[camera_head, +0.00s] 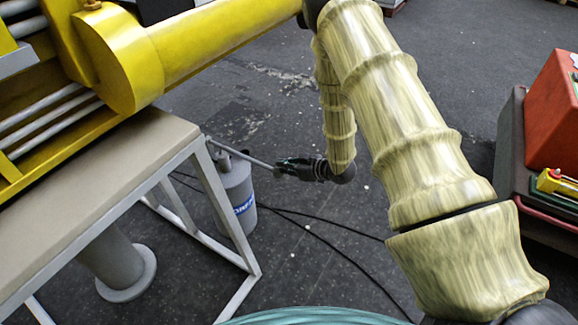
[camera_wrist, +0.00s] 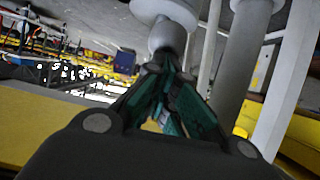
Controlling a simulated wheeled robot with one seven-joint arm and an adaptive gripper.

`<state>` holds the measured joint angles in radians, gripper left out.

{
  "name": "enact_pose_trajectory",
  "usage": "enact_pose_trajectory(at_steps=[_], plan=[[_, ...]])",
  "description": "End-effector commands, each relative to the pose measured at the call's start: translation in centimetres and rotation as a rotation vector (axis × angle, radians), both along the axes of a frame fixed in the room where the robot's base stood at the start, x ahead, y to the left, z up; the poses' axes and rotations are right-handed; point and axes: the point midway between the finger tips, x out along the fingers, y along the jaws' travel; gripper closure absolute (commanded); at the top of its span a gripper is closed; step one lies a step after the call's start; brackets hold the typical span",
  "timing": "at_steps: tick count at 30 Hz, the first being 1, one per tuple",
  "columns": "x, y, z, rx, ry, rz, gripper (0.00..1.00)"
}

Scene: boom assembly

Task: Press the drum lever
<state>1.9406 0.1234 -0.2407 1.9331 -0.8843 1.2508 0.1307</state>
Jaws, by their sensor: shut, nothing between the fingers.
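The drum (camera_head: 236,196) is a grey upright cylinder with a blue label, standing on the floor beside the table in the head view. Its lever (camera_head: 238,153) is a thin grey rod that slopes from the drum's top down to the right. My gripper (camera_head: 280,168) is at the right end of this rod, to the right of the drum. The head view does not settle whether they touch. In the wrist view my gripper (camera_wrist: 178,90) has its dark green fingers closed together. A grey rounded part (camera_wrist: 168,35) is just beyond the fingertips; I cannot tell if it is the lever.
A table (camera_head: 110,165) with a pale top and light metal legs stands left of the drum. A yellow boom (camera_head: 215,40) extends above it. Black cables (camera_head: 310,228) lie on the dark floor. A red box (camera_head: 553,115) is at the far right.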

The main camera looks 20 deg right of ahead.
Motion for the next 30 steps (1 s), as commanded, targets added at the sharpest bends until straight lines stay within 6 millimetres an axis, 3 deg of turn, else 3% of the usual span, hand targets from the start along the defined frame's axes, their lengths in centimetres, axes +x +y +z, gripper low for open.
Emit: enact_pose_trajectory(at_steps=[1,8,20,30], plan=[[-0.4,0.5,-1.0,-0.001,0.014,0.006,1.00],[-0.6,0.5,-0.6,0.000,0.017,0.006,1.00],[-1.1,-0.5,4.7,0.000,-0.002,0.002,1.00],[-5.4,-3.6,7.2,0.000,-0.004,0.004,1.00]])
